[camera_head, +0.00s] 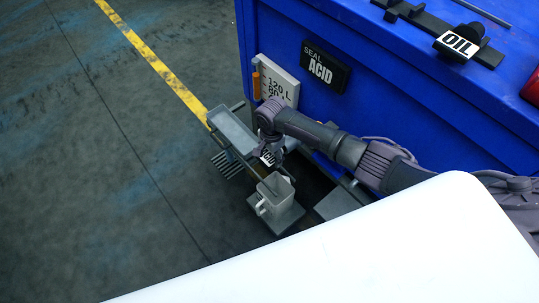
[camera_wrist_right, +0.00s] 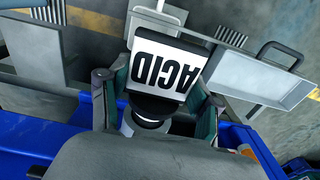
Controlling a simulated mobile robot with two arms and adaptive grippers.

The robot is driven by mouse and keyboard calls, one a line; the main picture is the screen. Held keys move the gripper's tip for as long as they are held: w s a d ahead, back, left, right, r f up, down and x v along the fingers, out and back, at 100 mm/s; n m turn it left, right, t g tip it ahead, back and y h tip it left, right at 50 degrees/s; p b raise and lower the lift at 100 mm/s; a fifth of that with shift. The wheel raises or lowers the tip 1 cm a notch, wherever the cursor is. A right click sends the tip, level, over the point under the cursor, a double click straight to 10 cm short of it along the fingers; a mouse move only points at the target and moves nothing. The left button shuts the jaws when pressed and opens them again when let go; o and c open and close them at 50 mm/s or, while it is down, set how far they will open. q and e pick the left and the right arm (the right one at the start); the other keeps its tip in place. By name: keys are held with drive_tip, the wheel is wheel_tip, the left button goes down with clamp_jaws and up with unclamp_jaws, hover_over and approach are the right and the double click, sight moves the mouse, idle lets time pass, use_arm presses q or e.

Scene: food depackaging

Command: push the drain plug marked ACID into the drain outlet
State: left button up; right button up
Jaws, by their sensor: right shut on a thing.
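The drain plug, with a white label reading ACID (camera_wrist_right: 168,66), is between the fingers of my right gripper (camera_wrist_right: 156,104) in the right wrist view. The gripper is shut on it. Below the label the plug has a black round body, and a light grey ring, which looks like the drain outlet (camera_wrist_right: 150,123), shows right behind it. I cannot tell how deep the plug sits in it. In the head view the plug's label (camera_head: 268,157) shows under my right gripper (camera_head: 270,150), low beside the blue container (camera_head: 285,40). My left gripper is not in view.
A grey tray with a handle (camera_head: 232,131) is just left of the gripper. A grey jug (camera_head: 273,193) stands in front on a flat plate. A level gauge (camera_head: 277,84) and a SEAL ACID sign (camera_head: 325,67) are on the container's side. An OIL-labelled plug (camera_head: 458,44) lies on top.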

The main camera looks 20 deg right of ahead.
drive_tip(key=shift+w+d, duration=0.25)
drive_tip(key=shift+d, duration=0.5)
drive_tip(key=o, duration=1.3)
drive_tip(key=shift+r, duration=0.1)
wheel_tip(320, 180, up, 12)
drive_tip(key=shift+s, duration=0.1)
